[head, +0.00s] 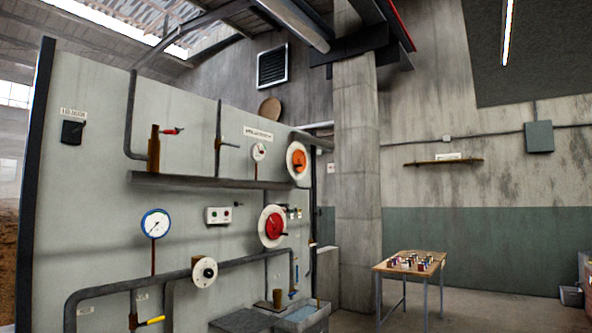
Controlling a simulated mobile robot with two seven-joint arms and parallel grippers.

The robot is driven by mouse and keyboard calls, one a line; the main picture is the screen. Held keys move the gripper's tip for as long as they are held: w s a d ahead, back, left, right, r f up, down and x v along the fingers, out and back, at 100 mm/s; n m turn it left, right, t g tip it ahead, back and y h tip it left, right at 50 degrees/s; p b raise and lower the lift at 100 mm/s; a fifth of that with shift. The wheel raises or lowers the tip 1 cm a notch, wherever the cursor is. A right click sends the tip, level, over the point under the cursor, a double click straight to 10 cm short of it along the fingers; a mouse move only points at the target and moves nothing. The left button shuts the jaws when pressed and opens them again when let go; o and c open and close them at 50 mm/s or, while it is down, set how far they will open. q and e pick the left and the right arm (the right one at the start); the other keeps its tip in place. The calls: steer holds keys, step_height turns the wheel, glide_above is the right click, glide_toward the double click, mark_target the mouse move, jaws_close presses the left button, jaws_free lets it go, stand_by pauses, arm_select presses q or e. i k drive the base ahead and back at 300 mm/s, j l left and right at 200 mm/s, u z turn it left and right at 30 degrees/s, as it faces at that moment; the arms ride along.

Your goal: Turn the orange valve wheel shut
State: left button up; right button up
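The orange valve wheel (299,161) is mounted at the upper right of the grey panel (100,220). It has a white round plate or rim around an orange centre, with a small dark part on it. A red wheel (273,226) with a similar white surround sits below and left of it. A white round wheel (205,272) is on the lower pipe. Neither of my grippers shows in the head view, so nothing is seen touching the orange wheel.
A dark horizontal pipe or ledge (200,182) crosses the panel. Gauges, including a blue-rimmed one (156,223), and a yellow lever (152,321) are on it. A sink (300,313) stands at its lower right. A wooden table (385,266) with small items stands right, with floor around it.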

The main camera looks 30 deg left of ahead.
mark_target(298, 158)
steer(key=i+j+u, duration=0.45)
steer(key=i+u, duration=0.15)
steer(key=i, duration=0.25)
steer(key=i+u, duration=0.3)
steer(key=i, duration=0.15)
steer(key=i+j+u, duration=0.1)
steer(key=i, duration=2.6)
steer(key=i+u, duration=0.2)
steer(key=i, duration=0.45)
steer(key=i+l+u, duration=0.2)
steer(key=i, duration=0.4)
